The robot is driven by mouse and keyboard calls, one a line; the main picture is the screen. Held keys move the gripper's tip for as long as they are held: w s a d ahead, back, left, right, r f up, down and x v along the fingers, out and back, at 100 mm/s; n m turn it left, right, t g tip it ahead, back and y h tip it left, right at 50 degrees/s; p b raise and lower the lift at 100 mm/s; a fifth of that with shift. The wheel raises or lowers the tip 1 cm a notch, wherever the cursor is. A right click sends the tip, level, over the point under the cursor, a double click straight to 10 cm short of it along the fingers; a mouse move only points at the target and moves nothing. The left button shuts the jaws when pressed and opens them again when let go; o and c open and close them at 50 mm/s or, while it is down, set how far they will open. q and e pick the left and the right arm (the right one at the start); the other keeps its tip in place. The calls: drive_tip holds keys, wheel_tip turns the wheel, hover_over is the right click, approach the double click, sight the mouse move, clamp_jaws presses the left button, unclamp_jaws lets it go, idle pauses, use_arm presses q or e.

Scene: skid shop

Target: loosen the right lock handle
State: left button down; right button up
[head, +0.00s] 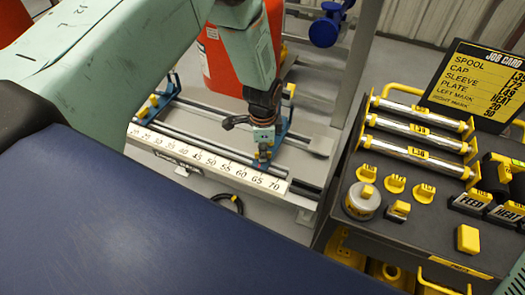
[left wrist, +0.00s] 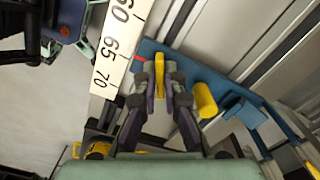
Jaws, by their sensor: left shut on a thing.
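My left gripper (head: 262,150) reaches down to the right-end blue bracket (head: 281,128) on the rail fixture. In the left wrist view, its fingers (left wrist: 161,85) are shut on a thin yellow lock handle (left wrist: 160,70), one finger on each side. The handle stands on the blue bracket (left wrist: 225,90) beside the end of the white scale (left wrist: 118,45), near the 65 and 70 marks. A yellow round knob (left wrist: 205,100) sits on the bracket just right of the fingers. In the head view, the gripper hides the handle. My right gripper is in neither view.
Another blue bracket (head: 160,98) stands at the rails' left end. An orange-red container (head: 222,62) is behind the rails. A dark cart (head: 400,235) at right carries rods, yellow-topped parts and the job card (head: 482,82). A black cable loop lies on the floor.

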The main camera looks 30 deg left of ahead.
use_arm(q)
drive_tip(key=shift+w+m, duration=0.1)
drive_tip(key=shift+m, duration=0.6)
drive_tip(key=m, duration=0.3)
drive_tip(key=shift+m, duration=0.3)
drive_tip(key=c, duration=1.9)
unclamp_jaws()
drive_tip(key=shift+m, duration=0.3)
drive_tip(key=o, duration=0.4)
drive_tip(key=shift+d, duration=0.1)
drive_tip(key=shift+o, duration=0.2)
